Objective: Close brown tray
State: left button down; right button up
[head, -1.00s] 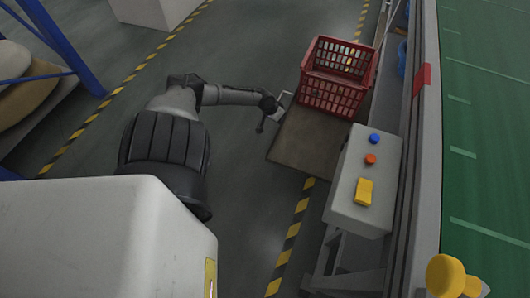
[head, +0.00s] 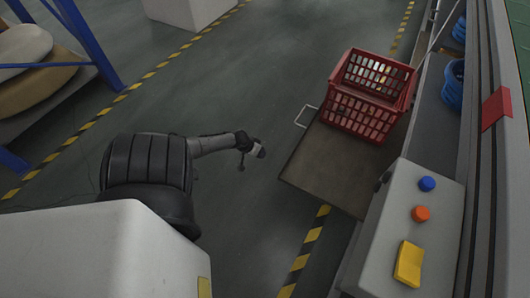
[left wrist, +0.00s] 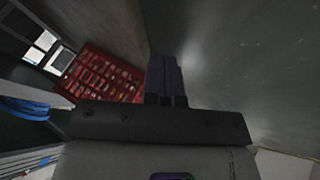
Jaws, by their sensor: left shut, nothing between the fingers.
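The brown tray (head: 325,168) is pulled out from the machine's side, with a pale metal handle (head: 302,116) on its left edge. A red crate (head: 362,112) stands on its far part and also shows in the left wrist view (left wrist: 100,74). My left gripper (head: 259,153) is shut and empty over the floor, left of the tray and apart from its handle. In the left wrist view my left gripper (left wrist: 165,75) points past the crate. My right gripper is not in view.
A grey control box (head: 385,235) with blue, orange and yellow controls stands at the tray's near right. Blue coiled items (head: 453,85) lie in the machine's side. A blue rack (head: 80,35) stands at far left. Open floor lies between my left arm and the tray.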

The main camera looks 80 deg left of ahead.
aim_at(284, 167)
pick_arm(q)
jog(key=w+d+f+b, duration=0.1)
jog(key=w+f, duration=0.1)
jog(key=w+d+f+b, duration=0.1)
jog(key=w+f+b, duration=0.1)
jog(key=w, duration=0.1)
jog(key=w+d+f+b, duration=0.1)
jog(key=w+f, duration=0.1)
jog(key=shift+w+f+b, duration=0.25)
jog(key=shift+w+b, duration=0.1)
jog(key=shift+b, duration=0.05)
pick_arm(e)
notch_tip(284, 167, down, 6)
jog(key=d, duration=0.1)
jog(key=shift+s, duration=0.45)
pick_arm(q)
jog(key=shift+d, duration=0.1)
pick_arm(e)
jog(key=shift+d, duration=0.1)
